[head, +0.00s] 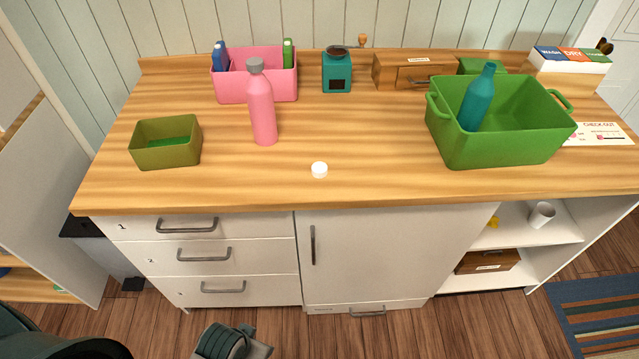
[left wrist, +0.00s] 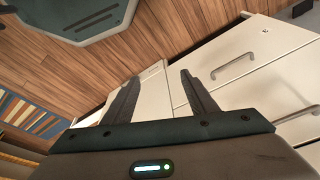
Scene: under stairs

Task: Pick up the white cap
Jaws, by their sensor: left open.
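The white cap (head: 319,170) is a small round piece lying on the wooden countertop (head: 250,190), near the middle of its front part. A pink bottle (head: 262,108) with a grey top stands upright behind and to the left of it, apart from it. My left gripper (left wrist: 161,90) shows in the left wrist view with its two dark fingers spread and nothing between them. It is low, in front of the white cabinet fronts, away from the cap. The cap is not visible in the left wrist view. My right gripper is not in view.
A green crate (head: 500,150) holding a teal bottle (head: 477,98) stands to the right. An olive box (head: 165,155) is at left. A pink organiser (head: 258,92), a teal grinder (head: 336,75) and a wooden drawer box (head: 405,72) line the back. The counter around the cap is clear.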

